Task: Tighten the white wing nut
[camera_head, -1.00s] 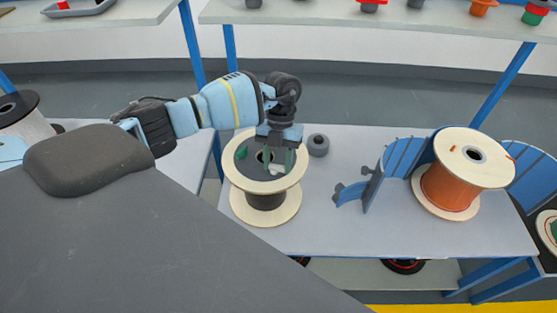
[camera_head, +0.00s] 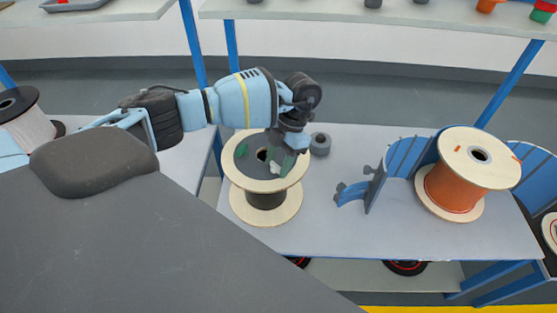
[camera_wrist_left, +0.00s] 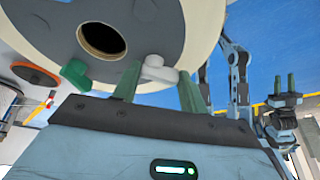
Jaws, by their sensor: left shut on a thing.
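The white wing nut (camera_head: 275,169) sits on the dark grey disc (camera_head: 246,174) on top of the wooden cable spool (camera_head: 236,207). It also shows in the left wrist view (camera_wrist_left: 160,70). My left gripper (camera_head: 281,163) comes down over the disc, tilted, with its green fingers (camera_wrist_left: 160,86) shut on the white wing nut. A green wing nut (camera_wrist_left: 76,74) sits on the same disc, left of the fingers. My right gripper (camera_wrist_left: 284,84) shows in the left wrist view, fingers apart and empty.
A grey ring-shaped part (camera_head: 320,144) stands on the table (camera_head: 330,232) just right of the spool. A blue curved holder (camera_head: 374,184) and an orange cable spool (camera_head: 452,186) stand farther right. The table front between them is clear.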

